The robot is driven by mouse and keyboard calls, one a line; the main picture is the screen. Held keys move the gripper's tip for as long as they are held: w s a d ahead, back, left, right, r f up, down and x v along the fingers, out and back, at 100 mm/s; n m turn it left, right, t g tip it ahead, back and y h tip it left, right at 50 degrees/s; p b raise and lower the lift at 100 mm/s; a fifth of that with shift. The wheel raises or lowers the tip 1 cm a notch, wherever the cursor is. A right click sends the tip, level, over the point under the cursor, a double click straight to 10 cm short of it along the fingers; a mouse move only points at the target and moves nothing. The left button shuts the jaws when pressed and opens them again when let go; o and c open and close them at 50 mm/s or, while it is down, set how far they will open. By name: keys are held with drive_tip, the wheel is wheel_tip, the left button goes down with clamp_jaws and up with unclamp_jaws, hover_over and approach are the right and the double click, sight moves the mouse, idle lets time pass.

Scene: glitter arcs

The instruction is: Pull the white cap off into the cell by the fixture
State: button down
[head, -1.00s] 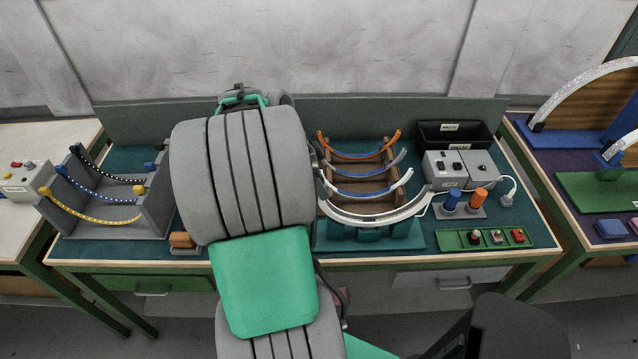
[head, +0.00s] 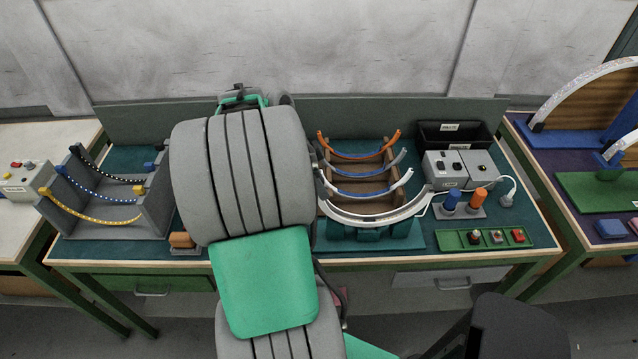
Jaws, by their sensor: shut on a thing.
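My arm fills the middle of the head view, and my gripper is hidden behind it. A white arc (head: 372,217) rests in a teal fixture (head: 400,236) on the bench, just right of my arm. The arc's right end rises beside the grey boxes; its left end is close to my arm's edge. I cannot make out a white cap on it. A green tray (head: 510,245) with cells lies right of the fixture. Its cell nearest the fixture looks empty (head: 453,241); the others hold small black, pale and red pieces.
A brown rack (head: 352,205) behind holds orange, grey and blue arcs. Grey boxes (head: 460,168), a black bin (head: 455,136) and a stand with blue and orange pegs (head: 461,211) are at right. A grey rack (head: 150,210) with dotted arcs and an orange block (head: 182,240) are left.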

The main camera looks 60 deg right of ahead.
drive_tip(key=shift+r, duration=0.2)
idle(0.4)
drive_tip(key=shift+r+p, duration=1.6)
drive_tip(key=shift+r, duration=0.6)
